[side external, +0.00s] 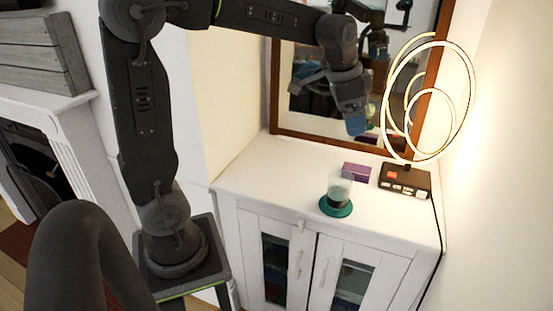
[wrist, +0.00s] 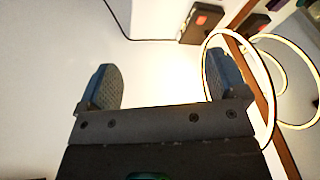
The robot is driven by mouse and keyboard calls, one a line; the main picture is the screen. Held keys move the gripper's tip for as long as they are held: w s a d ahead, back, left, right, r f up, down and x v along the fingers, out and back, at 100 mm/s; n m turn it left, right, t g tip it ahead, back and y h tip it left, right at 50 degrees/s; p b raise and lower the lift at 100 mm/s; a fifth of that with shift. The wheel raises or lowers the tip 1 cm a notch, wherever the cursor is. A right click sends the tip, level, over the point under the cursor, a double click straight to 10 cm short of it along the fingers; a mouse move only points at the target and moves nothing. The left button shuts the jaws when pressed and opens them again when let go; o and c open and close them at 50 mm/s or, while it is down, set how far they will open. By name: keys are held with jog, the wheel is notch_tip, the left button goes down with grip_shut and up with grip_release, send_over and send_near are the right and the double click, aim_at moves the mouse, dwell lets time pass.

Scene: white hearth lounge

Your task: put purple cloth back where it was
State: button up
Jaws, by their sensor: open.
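A small folded purple cloth (side external: 356,171), block-like in shape, lies on the white cabinet top (side external: 262,178), behind a clear glass and left of the lamp base. The cloth does not show in the wrist view. My gripper (side external: 355,122) is above the back of the cabinet top, in front of the mirror and higher than the cloth. In the wrist view my gripper (wrist: 165,82) has its two blue-grey fingers wide apart, with only the white surface between them. It holds nothing.
The glass (side external: 341,186) stands on a teal coaster (side external: 336,209). A lit ring lamp (side external: 471,85) rises from a dark base (side external: 403,180) at the right; the base also shows in the wrist view (wrist: 202,22). A wood-framed mirror (side external: 313,124) stands behind. The cabinet top's left part is clear.

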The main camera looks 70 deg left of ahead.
jog(key=s+d+f+n+t, duration=0.1)
jog(key=s+d+n, duration=0.1)
jog(key=s, duration=0.7)
jog(key=s+d+f+n+t, duration=0.1)
jog(key=s+d, duration=0.3)
jog(key=s, duration=0.6)
jog(key=shift+s+d+f+n, duration=0.3)
jog(key=shift+d+f+n, duration=0.05)
jog(key=shift+n, duration=0.25)
